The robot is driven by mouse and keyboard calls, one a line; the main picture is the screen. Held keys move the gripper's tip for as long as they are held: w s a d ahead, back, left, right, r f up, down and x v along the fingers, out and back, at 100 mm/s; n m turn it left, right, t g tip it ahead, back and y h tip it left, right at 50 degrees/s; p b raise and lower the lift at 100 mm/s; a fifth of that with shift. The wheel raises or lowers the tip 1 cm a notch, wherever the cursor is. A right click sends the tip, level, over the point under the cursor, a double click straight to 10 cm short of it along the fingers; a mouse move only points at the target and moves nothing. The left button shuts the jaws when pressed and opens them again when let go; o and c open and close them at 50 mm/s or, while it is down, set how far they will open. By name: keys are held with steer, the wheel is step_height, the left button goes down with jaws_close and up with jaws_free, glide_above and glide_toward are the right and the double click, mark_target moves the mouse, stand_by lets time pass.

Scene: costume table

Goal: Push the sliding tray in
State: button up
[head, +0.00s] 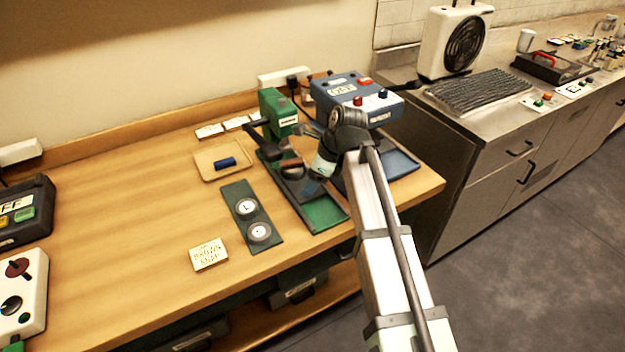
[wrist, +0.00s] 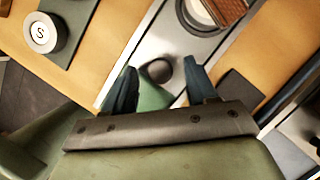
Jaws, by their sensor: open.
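A green machine (head: 278,112) stands at the back of the wooden table, with a dark-edged green tray (head: 326,213) extending in front of it. My gripper (head: 308,187) is low over this tray in the head view, and my arm hides part of it. In the wrist view my gripper (wrist: 160,68) is open, its two dark fingers apart. A dark round knob (wrist: 157,71) on a grey metal strip (wrist: 150,45) shows between and beyond the fingertips. I cannot tell whether the fingers touch anything. Nothing is held.
A blue machine (head: 345,92) with a blue tray (head: 402,163) stands right of the green one. Left are a plate with two round weights (head: 247,208), a wooden tray with a blue cylinder (head: 225,163), and a label card (head: 209,254).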

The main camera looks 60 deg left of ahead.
jaws_close()
stand_by(0.5)
